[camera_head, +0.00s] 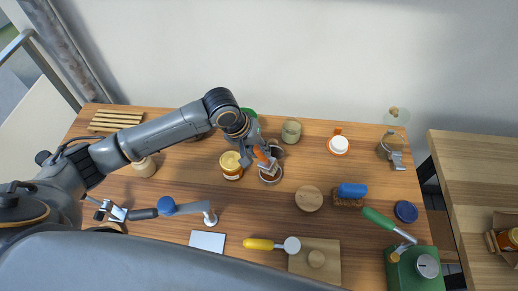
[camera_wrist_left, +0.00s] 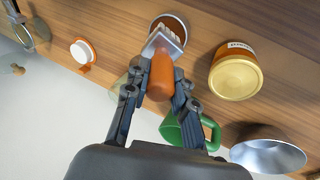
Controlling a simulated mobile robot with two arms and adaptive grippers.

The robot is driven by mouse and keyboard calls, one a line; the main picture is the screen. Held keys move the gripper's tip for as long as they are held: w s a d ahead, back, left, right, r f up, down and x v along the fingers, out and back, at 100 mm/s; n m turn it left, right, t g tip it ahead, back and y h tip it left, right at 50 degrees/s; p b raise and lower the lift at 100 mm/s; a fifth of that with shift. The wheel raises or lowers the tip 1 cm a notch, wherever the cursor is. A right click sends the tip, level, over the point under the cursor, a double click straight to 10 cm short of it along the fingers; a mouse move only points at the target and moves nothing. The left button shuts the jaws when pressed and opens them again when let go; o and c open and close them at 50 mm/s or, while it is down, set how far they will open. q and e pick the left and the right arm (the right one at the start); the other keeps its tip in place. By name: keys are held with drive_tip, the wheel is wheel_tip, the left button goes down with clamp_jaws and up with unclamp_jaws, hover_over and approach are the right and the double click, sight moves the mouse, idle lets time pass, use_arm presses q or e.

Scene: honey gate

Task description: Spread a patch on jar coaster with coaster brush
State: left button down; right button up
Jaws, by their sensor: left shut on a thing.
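My left gripper (camera_head: 262,160) is shut on the orange handle (camera_wrist_left: 162,75) of a brush with a metal ferrule and pale bristles (camera_wrist_left: 167,42). The bristle end points down at a round, pale-rimmed dish (camera_head: 270,176) with a brown inside, which also shows in the left wrist view (camera_wrist_left: 181,20). I cannot tell whether the bristles touch it. A round wooden disc (camera_head: 309,198) lies flat to the right; a dark blue disc (camera_head: 406,211) lies farther right. Which round piece is the jar coaster is unclear. My right gripper is not in view.
A honey jar (camera_head: 231,166) stands just left of the dish. A green mug (camera_wrist_left: 188,130) and a glass jar (camera_head: 291,131) are behind. A blue-backed brush (camera_head: 351,192), a yellow-handled tool (camera_head: 262,244) and a green box (camera_head: 416,268) are in front and right.

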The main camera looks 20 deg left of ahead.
use_arm(q)
drive_tip(key=shift+f, duration=0.5)
idle(0.5)
drive_tip(key=shift+s+f+p, duration=0.1)
drive_tip(key=shift+f+p, duration=0.05)
drive_tip(key=shift+p, duration=0.3)
idle(2.2)
wheel_tip(320, 180, up, 7)
drive_tip(key=p, duration=0.9)
drive_tip(key=shift+r, duration=0.2)
drive_tip(key=shift+f, duration=0.1)
idle(0.5)
